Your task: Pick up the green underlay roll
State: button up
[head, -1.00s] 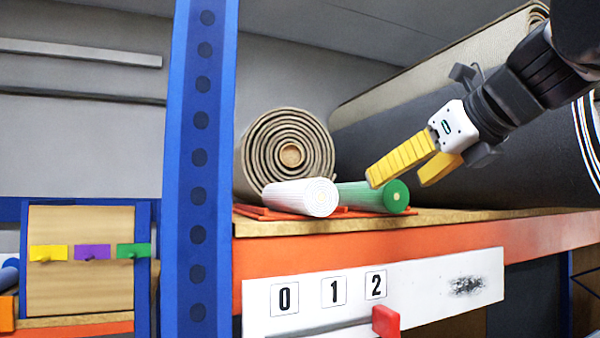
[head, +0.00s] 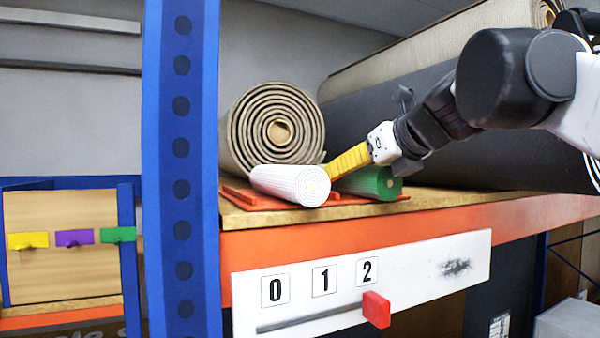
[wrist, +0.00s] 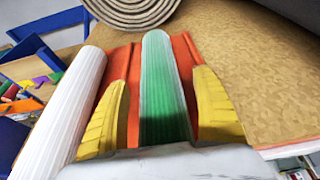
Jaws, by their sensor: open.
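The green underlay roll (head: 378,184) lies on an orange-red rack (head: 243,197) on the wooden shelf, just right of the white roll (head: 292,184). In the wrist view the green roll (wrist: 162,85) runs lengthwise between the two yellow fingers of my gripper (wrist: 163,115). The fingers stand apart, one on each side of the roll, and I cannot tell whether they touch it. In the head view my gripper (head: 340,168) is low behind and over the green roll, which hides part of the fingers. The white roll (wrist: 68,110) is left of the left finger.
A large brown rolled rug (head: 265,135) stands behind the small rolls. A big dark roll (head: 385,120) fills the shelf's back right. A blue post (head: 182,220) rises at left. A numbered white board with a red slider (head: 376,309) hangs below the shelf edge.

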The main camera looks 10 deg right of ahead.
jog(key=shift+w+a+f, duration=0.15)
jog(key=shift+w+a, duration=0.05)
jog(key=shift+w, duration=0.3)
jog(key=shift+s+d, duration=0.1)
jog(key=shift+s, duration=0.3)
jog(key=c, duration=1.3)
jog(key=shift+w, duration=0.15)
jog(key=shift+c, duration=0.2)
jog(key=shift+r, duration=0.2)
